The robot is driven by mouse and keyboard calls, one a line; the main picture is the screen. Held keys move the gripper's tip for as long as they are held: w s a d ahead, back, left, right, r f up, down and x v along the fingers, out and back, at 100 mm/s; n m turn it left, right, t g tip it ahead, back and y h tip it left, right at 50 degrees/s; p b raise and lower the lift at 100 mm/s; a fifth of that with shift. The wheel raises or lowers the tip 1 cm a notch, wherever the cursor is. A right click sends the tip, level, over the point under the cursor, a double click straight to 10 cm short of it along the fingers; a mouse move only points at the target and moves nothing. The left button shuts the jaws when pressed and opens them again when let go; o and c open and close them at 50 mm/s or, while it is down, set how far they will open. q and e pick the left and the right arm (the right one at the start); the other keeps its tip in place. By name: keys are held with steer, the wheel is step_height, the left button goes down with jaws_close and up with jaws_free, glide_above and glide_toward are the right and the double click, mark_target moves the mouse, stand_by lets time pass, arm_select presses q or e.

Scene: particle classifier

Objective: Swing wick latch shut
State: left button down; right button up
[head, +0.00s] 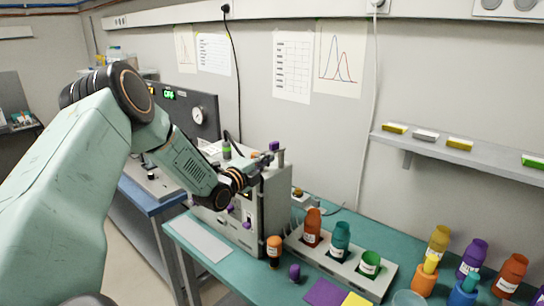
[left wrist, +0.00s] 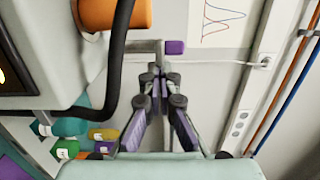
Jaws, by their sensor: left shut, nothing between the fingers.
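A grey bar latch with a purple end (head: 274,146) stands at the top right edge of the grey classifier cabinet (head: 273,215). In the left wrist view the purple end (left wrist: 175,47) sits at the right end of the grey bar, just beyond my fingertips. My left gripper (head: 268,159) reaches over the cabinet to the latch; in the left wrist view its fingertips (left wrist: 158,72) are together with nothing between them. The fingers are close to the bar, but I cannot tell whether they touch it. My right gripper is not in view.
A rack (head: 340,262) with orange, teal and green bottles stands on the teal bench right of the cabinet. More coloured bottles (head: 472,258) stand at the right. A black hose (left wrist: 118,60) passes left of my gripper in the left wrist view. A wall shelf (head: 470,155) holds small boxes.

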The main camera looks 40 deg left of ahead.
mark_target(258, 155)
arm_select(q)
steer(key=shift+s+a+r, duration=0.1)
steer(key=shift+a, duration=0.5)
steer(key=shift+w+a+p, duration=0.25)
steer(key=shift+a+p, duration=0.25)
steer(key=shift+a, duration=0.1)
steer(key=shift+s+a, duration=0.1)
steer(key=shift+a, duration=0.25)
steer(key=shift+d, duration=0.15)
